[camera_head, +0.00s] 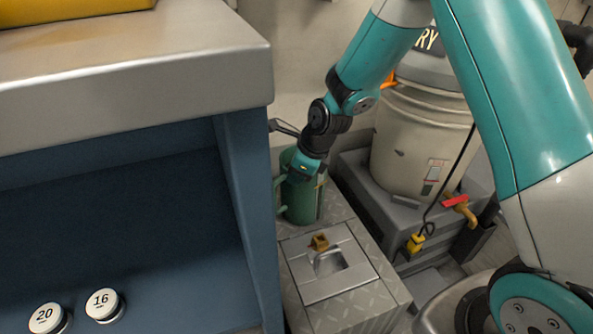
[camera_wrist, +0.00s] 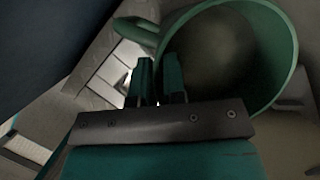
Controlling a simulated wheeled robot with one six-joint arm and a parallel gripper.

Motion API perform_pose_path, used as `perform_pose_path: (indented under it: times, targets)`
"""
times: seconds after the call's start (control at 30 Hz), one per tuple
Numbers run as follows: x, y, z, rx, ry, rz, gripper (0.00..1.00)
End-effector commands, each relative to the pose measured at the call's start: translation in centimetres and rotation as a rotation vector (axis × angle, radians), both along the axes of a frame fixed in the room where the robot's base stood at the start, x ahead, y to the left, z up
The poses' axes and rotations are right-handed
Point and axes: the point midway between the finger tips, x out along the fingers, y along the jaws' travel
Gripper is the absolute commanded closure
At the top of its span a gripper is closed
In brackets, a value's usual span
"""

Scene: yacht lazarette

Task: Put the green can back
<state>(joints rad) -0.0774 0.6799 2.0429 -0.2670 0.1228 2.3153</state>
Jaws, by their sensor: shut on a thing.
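The green can (camera_head: 302,203) is an upright, open-topped can with a handle on its left side. It is at or just above the grey tread-plate box (camera_head: 353,232); I cannot tell whether its base touches. My gripper (camera_head: 306,170) reaches down to the can's top from above. In the wrist view, the can's wide rim and dark inside (camera_wrist: 215,50) fill the upper right, with the handle at the upper left. My gripper's two fingers (camera_wrist: 160,82) are close together at the can's near-left wall, shut on it.
A blue cabinet (camera_head: 243,190) with a metal top stands close on the left, with two round lids marked 20 and 16 (camera_head: 103,305). A beige barrel (camera_head: 420,135) stands on a grey base at the right. A recessed latch plate (camera_head: 328,262) lies in front of the can.

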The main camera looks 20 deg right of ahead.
Motion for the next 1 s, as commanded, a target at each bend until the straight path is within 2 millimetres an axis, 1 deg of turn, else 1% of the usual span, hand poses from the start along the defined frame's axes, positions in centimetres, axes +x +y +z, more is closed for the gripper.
perform_pose_path:
  times: [0.03,0.13,0.17,0.2,0.27,0.53,0.67,0.77,1.0]
  targets:
    - [0.2,0.0,0.3,0.002,-0.008,0.0,1.0]
    - [0.2,0.0,0.2,0.001,-0.007,0.0,1.0]
    - [0.0,0.0,-0.1,0.0,0.002,-0.001,0.86]
    - [0.0,0.0,0.0,0.0,0.002,-0.001,0.77]
    - [0.0,0.0,0.0,0.0,0.002,-0.001,0.63]
    - [0.0,0.0,0.0,0.0,0.0,-0.001,0.63]
    - [-0.2,-0.2,1.0,0.0,0.0,-0.001,0.63]
    - [-0.6,-0.7,2.8,0.0,0.0,-0.002,0.63]
    - [-1.9,-2.2,7.8,0.001,-0.001,-0.002,0.63]
